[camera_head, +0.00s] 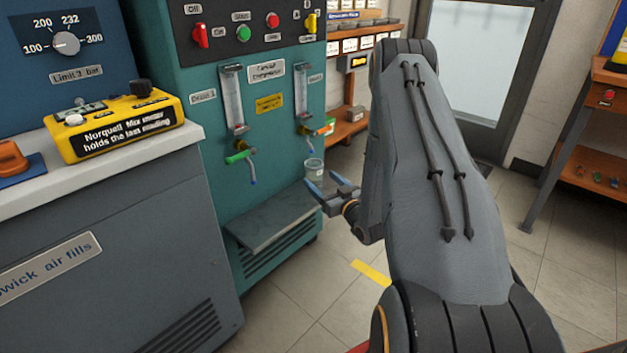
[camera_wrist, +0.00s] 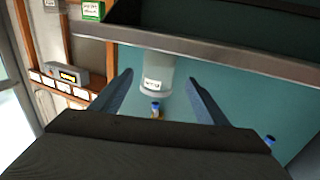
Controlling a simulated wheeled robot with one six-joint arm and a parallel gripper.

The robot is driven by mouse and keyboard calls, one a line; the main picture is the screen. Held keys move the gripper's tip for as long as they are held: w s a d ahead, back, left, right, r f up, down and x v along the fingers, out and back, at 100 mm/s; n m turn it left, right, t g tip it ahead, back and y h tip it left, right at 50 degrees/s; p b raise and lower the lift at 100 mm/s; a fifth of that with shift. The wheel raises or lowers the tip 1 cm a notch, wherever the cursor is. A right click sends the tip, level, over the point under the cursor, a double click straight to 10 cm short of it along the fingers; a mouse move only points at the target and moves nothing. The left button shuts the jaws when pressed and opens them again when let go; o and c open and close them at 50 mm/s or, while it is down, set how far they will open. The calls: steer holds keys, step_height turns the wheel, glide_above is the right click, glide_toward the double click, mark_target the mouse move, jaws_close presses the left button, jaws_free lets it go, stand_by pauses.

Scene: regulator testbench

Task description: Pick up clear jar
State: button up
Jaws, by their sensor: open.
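The clear jar (camera_head: 313,169) stands on the right part of the teal machine's grey ledge, below the right-hand spout, in the head view. It is a small see-through cylinder with a pale label. In the wrist view the jar (camera_wrist: 157,75) shows upside down, between and beyond the two fingers. My gripper (camera_head: 328,190) is open and empty, with its fingers pointing toward the jar. In the wrist view the gripper (camera_wrist: 157,88) has one finger on each side of the jar. I cannot tell whether either finger touches it.
The teal machine (camera_head: 270,200) has a green-handled tap (camera_head: 240,157) left of the jar. The grey ledge (camera_head: 275,215) has bare room to the left. A yellow meter (camera_head: 115,120) sits on the counter at left. Wooden shelves (camera_head: 350,128) stand behind. The floor at centre is clear.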

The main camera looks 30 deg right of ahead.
mark_target(319, 171)
steer(key=w+b, duration=0.1)
steer(key=w, duration=0.2)
steer(key=w+b, duration=0.1)
steer(key=w, duration=0.2)
steer(key=shift+w+r, duration=0.2)
steer(key=shift+w, duration=0.05)
steer(key=c, duration=1.3)
steer(key=shift+o, duration=0.2)
steer(key=shift+r+p, duration=0.3)
steer(key=shift+r, duration=0.35)
steer(key=shift+s+r, duration=0.2)
steer(key=shift+s, duration=0.1)
steer(key=s+p, duration=0.4)
steer(key=s, duration=1.3)
steer(key=shift+s+d, duration=0.25)
steer(key=shift+d, duration=0.1)
steer(key=shift+f, duration=0.1)
